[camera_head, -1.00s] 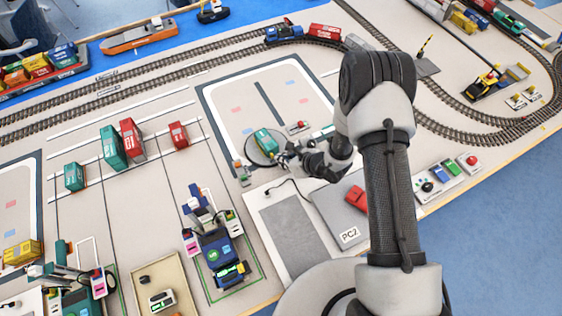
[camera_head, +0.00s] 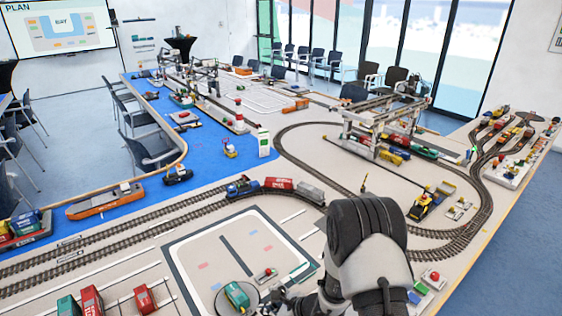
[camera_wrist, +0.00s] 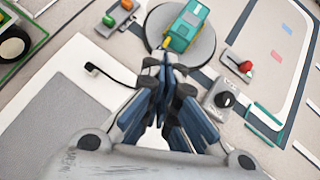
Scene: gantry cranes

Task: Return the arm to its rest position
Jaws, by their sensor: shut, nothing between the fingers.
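My arm (camera_head: 370,255) rises at the bottom right of the head view, and its black joint is nearest the camera. My gripper (camera_wrist: 166,62) is shut and empty in the wrist view, its fingertips together by the lower edge of a round grey turntable (camera_wrist: 152,28). A teal and yellow toy vehicle (camera_wrist: 187,28) sits on the turntable, just beyond the fingertips. The vehicle also shows at the bottom of the head view (camera_head: 237,297). I cannot tell how high the fingertips are above the table. Most of my gripper is cut off or hidden in the head view.
A red-knobbed lever (camera_wrist: 241,64) and a black-knobbed box (camera_wrist: 224,98) are right of my gripper. A black cable (camera_wrist: 110,75) lies to its left.

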